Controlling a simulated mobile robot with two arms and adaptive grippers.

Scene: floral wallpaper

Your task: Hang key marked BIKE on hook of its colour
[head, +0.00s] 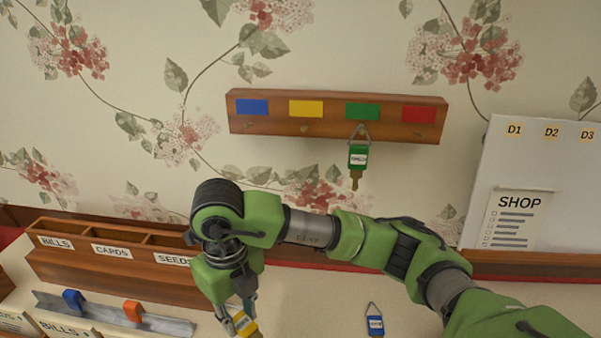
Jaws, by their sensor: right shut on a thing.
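My right gripper (238,316) points down low in the head view, its fingers shut on a key with a yellow tag (247,325). The tag's lettering is too small and tilted to read surely. A wooden hook rack (270,127) on the wall has blue (252,107), yellow (306,108), green (362,111) and red (419,114) patches. A green-tagged key (358,157) hangs below the green patch. The hooks under the other patches look empty. A blue-tagged key (375,325) lies on the counter, its label unclear. My left gripper is out of view.
A wooden sorter (110,270) marked BILLS, CARDS and SEEDS stands at left. In front lies a metal strip (105,313) with blue and orange clips. A white board (510,170) with a SHOP list stands at right. The counter around the blue key is clear.

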